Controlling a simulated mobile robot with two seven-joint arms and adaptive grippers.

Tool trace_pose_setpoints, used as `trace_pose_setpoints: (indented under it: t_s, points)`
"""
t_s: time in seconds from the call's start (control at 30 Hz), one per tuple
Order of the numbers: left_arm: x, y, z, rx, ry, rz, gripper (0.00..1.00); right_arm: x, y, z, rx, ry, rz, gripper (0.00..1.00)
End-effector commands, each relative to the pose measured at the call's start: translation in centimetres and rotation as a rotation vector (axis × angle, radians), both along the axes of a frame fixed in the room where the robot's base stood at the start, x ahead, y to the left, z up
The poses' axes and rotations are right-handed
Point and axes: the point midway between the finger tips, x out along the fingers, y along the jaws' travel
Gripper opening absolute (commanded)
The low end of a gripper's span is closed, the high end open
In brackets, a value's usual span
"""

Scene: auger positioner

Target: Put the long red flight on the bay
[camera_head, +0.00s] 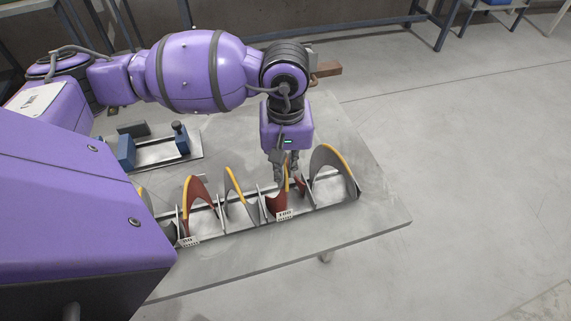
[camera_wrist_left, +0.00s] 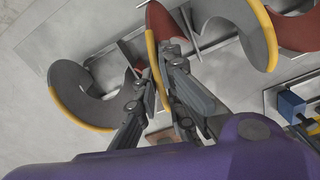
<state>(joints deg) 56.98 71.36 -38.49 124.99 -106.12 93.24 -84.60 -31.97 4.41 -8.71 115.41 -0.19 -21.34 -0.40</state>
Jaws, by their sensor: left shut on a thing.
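My left gripper (camera_head: 287,178) reaches down into the rack and is shut on a red flight (camera_head: 276,204) with a yellow edge, just behind the 100 label. In the left wrist view the fingers (camera_wrist_left: 160,68) close on the yellow-edged rim of this red flight (camera_wrist_left: 166,22). The flight still sits in its rack slot. Another red flight (camera_head: 199,196) stands further left in the rack; I cannot tell from their looks which is longer. My right gripper is out of view.
The rack (camera_head: 237,227) also holds grey flights (camera_head: 329,164) on either side, close to the fingers, with thin upright dividers. Behind the rack, a metal plate (camera_head: 175,158) carries a blue-block fixture (camera_head: 126,152). The table's right end (camera_head: 385,212) is clear.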

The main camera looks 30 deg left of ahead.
Motion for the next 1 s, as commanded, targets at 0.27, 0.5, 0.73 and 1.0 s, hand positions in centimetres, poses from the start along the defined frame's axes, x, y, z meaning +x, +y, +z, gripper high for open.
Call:
trace_pose_setpoints:
  t_s: [0.27,0.5,0.73,1.0]
  points:
    - [0.1,0.0,-0.3,0.0,-0.001,0.0,0.0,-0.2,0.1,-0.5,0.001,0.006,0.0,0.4]
    - [0.0,0.0,-0.2,0.001,-0.001,0.0,0.27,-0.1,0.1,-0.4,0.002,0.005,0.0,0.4]
    - [0.0,0.0,-0.2,0.0,-0.001,0.0,0.27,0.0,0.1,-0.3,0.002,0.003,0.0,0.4]
    - [0.2,0.0,3.1,0.0,-0.006,-0.001,0.27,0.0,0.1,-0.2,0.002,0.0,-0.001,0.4]
